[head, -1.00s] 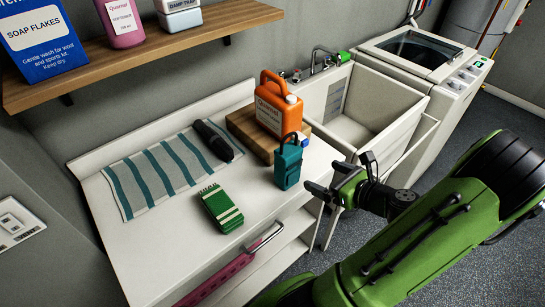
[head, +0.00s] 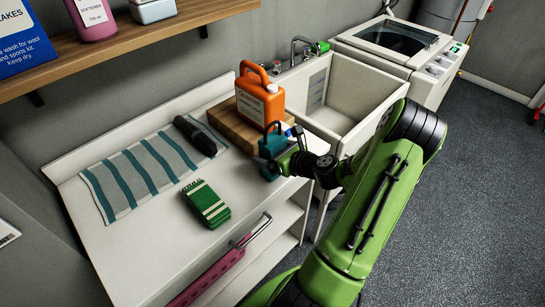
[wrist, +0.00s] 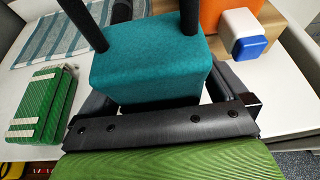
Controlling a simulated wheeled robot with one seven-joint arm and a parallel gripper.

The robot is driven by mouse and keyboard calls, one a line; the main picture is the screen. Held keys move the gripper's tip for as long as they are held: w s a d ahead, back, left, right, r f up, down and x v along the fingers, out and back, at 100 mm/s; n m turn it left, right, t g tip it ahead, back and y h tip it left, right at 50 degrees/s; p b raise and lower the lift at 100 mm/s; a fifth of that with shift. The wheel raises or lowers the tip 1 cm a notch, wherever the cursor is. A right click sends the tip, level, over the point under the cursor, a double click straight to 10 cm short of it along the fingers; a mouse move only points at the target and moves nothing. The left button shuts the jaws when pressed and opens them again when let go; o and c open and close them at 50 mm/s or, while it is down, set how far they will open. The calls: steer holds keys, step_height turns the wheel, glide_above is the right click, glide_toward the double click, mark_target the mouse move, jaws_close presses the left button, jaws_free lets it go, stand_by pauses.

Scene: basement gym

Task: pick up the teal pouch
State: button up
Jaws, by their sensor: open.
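The teal pouch (head: 272,146) stands upright near the right edge of the white counter, with a dark loop handle on top. In the wrist view the pouch (wrist: 150,68) fills the upper middle, and the two legs of its handle rise out of the frame. My gripper (head: 268,166) is open and low at the near side of the pouch. In the wrist view its dark fingers show at the left and right of the pouch's lower part. The fingertips are largely hidden behind the pouch, and I cannot tell whether they touch it.
An orange bottle (head: 262,98) stands on a wooden board (head: 232,127) just behind the pouch. A small white block with a blue cap (wrist: 243,35) is close on the right. A green packet (head: 207,204), striped towel (head: 140,175) and black object (head: 195,135) lie left. A sink (head: 350,95) is behind.

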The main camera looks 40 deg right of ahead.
steer(key=c, duration=1)
step_height(320, 180, up, 10)
steer(key=p, duration=0.3)
steer(key=shift+r, duration=0.1)
